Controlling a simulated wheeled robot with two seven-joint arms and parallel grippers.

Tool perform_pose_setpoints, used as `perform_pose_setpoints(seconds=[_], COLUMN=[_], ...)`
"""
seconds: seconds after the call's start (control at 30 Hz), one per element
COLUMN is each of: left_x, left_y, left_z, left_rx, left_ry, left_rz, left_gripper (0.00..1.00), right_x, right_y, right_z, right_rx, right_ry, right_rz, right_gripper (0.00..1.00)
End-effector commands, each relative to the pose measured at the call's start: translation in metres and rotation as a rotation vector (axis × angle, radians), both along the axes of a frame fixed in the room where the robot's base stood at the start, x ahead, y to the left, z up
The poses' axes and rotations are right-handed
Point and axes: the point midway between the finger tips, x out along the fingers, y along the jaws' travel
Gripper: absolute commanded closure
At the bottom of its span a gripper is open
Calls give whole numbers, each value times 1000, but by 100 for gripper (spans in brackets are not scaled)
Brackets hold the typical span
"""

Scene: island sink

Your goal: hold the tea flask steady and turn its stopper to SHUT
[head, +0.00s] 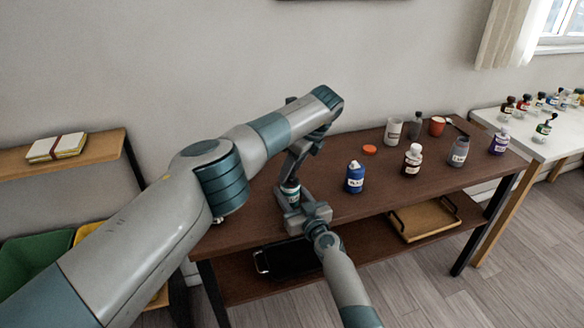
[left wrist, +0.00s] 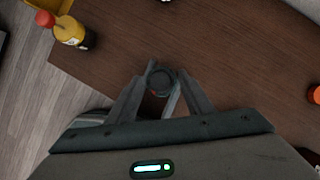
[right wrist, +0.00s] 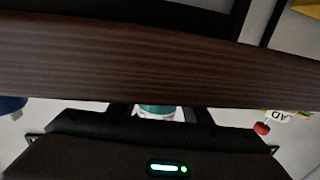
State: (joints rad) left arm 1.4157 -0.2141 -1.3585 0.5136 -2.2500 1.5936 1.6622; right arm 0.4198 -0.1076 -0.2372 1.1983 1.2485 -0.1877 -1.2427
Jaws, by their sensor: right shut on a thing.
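The tea flask (head: 290,187), small with a teal and white label, stands upright near the left end of the brown table. My right gripper (head: 297,205) is shut on its body from the front; a teal and white part of the flask shows between the fingers in the right wrist view (right wrist: 157,110). My left gripper (head: 293,168) is above the flask, pointing down. In the left wrist view its open fingers stand on either side of the dark round stopper (left wrist: 161,82). The stopper's marking cannot be read, and my left arm hides much of the flask's top in the head view.
A blue bottle (head: 355,178) stands just right of the flask, with an orange lid (head: 370,149) behind. Several bottles and cups stand farther right. A tray (head: 425,218) lies on the lower shelf.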

Motion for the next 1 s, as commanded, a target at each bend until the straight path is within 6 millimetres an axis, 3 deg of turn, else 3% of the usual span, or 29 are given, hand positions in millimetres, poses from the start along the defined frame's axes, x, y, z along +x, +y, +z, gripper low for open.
perform_pose_setpoints(seconds=[0.37,1.0], left_x=[-2,-24], left_y=[-5,-35], left_z=[12,102], left_rx=[-1,-1], left_ry=[-1,-2], left_rz=[-2,-1], left_gripper=[53,53], right_x=[0,0], right_y=[0,0], right_z=[0,0], right_rx=[0,0], right_ry=[0,0], right_rz=[1,1], right_gripper=[80,80])
